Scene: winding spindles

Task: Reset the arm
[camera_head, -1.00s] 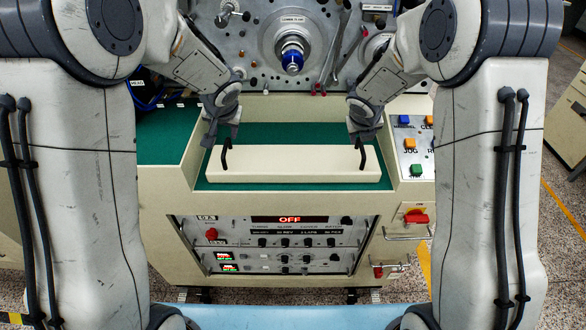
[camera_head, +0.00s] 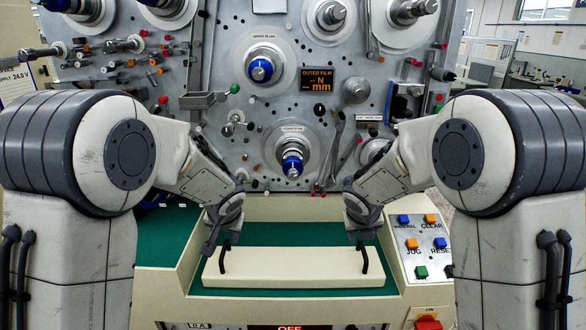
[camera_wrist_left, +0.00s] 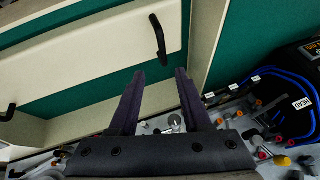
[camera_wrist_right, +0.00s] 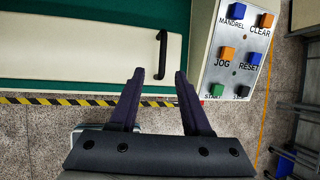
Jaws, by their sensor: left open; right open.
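My left gripper (camera_head: 217,236) is in front of the machine, above the left black handle (camera_head: 224,257) of a cream bar-shaped cover (camera_head: 295,268). In the left wrist view its fingers (camera_wrist_left: 160,75) are spread and empty, and the left handle (camera_wrist_left: 159,40) shows beyond them. My right gripper (camera_head: 360,226) is above the right black handle (camera_head: 364,253). In the right wrist view its fingers (camera_wrist_right: 160,74) are spread and empty, with the right handle (camera_wrist_right: 161,54) just beyond. Neither gripper holds anything. Both arms are bent inward nearly symmetrically.
The cover lies on a green surface (camera_head: 285,239) inside a cream-walled recess. A grey panel with spindles, including a blue-tipped lower spindle (camera_head: 292,166), rises behind. A button panel (camera_head: 424,248) stands at the right. A red switch (camera_head: 428,323) is below it.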

